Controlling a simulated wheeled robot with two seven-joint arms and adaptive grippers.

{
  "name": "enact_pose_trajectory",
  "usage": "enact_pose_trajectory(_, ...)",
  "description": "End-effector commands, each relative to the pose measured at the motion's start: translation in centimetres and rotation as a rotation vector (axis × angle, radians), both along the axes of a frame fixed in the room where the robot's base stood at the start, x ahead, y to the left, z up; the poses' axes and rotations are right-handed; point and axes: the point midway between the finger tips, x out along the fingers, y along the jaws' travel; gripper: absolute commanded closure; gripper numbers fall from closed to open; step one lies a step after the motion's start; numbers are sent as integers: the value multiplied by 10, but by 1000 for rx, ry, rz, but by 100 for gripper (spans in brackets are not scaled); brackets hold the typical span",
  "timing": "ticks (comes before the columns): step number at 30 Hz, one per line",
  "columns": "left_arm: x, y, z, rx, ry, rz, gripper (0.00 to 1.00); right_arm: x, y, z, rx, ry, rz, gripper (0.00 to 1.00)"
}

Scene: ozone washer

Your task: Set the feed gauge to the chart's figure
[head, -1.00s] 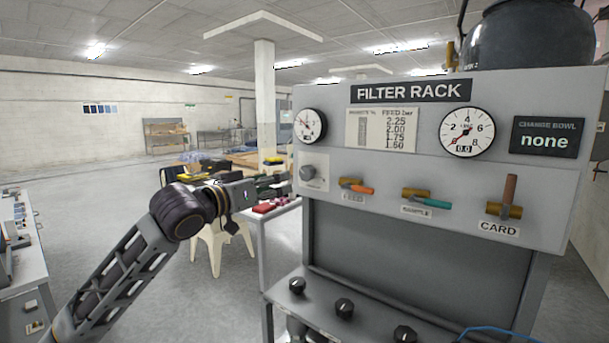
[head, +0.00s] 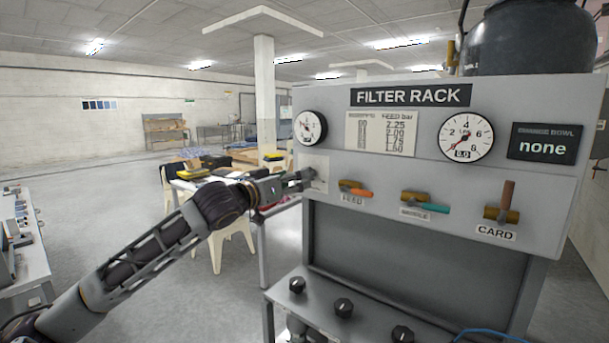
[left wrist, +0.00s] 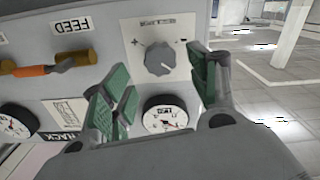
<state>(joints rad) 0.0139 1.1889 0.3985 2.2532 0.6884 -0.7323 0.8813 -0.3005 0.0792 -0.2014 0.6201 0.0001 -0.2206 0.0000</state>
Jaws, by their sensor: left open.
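The small round feed gauge (head: 309,127) is at the upper left of the filter rack; its figures are too small to read. It also shows upside down in the left wrist view (left wrist: 165,116). The chart (head: 381,133) beside it lists feed bar figures 2.25, 2.00, 1.75 and, seemingly, 1.50; its left column is illegible. The grey regulator knob (left wrist: 160,58) sits on a pale plate with plus and minus marks. My left gripper (head: 303,181) is open at this knob, its green-padded fingers on either side; contact cannot be told. It mostly hides the knob in the head view.
A larger gauge (head: 466,136) reads 0.0, and a dark display (head: 544,145) reads none. The orange feed lever (head: 358,191) is close right of the knob, then a teal lever (head: 432,206) and the upright card lever (head: 506,196). A cluttered table (head: 205,180) stands behind my left arm.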

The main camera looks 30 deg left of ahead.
Motion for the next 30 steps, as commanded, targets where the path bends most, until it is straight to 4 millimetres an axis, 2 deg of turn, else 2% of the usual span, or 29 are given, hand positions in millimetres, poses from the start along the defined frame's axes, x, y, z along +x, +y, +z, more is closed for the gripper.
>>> enact_pose_trajectory(16,27,-2,1,0,1,0,40,0,-5,14,-5,-1,-1,60)
enact_pose_trajectory(30,47,-2,2,-2,0,2,40,0,3,26,4,-1,-2,60)
